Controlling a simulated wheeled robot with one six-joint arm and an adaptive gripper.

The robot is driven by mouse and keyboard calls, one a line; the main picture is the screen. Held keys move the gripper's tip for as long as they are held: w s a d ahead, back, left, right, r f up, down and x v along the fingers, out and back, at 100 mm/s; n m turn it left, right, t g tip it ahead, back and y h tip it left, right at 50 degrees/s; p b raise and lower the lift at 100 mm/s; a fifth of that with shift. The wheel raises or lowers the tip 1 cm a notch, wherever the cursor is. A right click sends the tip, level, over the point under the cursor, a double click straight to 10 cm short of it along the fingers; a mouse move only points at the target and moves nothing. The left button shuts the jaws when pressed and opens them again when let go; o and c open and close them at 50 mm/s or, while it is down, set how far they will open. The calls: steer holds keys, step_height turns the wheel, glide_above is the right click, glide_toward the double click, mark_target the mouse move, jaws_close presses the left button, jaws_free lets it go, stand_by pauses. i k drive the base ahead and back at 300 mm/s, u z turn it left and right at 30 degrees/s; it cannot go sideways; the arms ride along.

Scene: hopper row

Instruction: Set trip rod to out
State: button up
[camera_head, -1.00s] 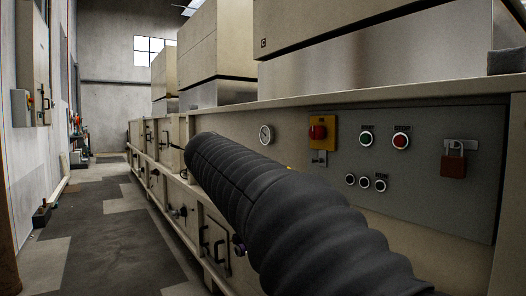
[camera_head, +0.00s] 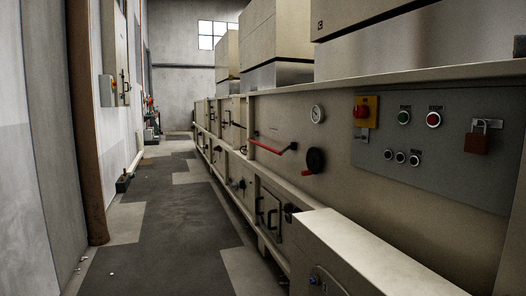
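No part is labelled as the trip rod, and I cannot tell for sure which one it is. A red bar-like handle (camera_head: 268,148) sticks out from the front of the beige hopper row, at mid-picture. A black round wheel (camera_head: 316,160) with a small red grip is to its right. A small dark knob (camera_head: 238,185) sits lower on the row, further along. My gripper is not in view.
A grey control panel (camera_head: 440,170) with buttons, a red-and-yellow switch (camera_head: 366,111) and a red padlock (camera_head: 476,144) is at right. A beige box-like part (camera_head: 360,255) fills the lower right. The aisle floor (camera_head: 165,235) is mostly clear; a brown post (camera_head: 86,130) stands left.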

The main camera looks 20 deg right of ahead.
mark_target(279, 153)
steer(key=u, duration=0.8)
steer(key=i, duration=1.4)
steer(key=z, duration=0.9)
steer(key=i, duration=0.8)
steer(key=z, duration=0.75)
steer(key=k, duration=0.55)
steer(key=u, duration=0.5)
steer(key=i, duration=0.8)
steer(key=z, duration=0.45)
steer(key=i, duration=0.85)
steer(key=z, duration=0.8)
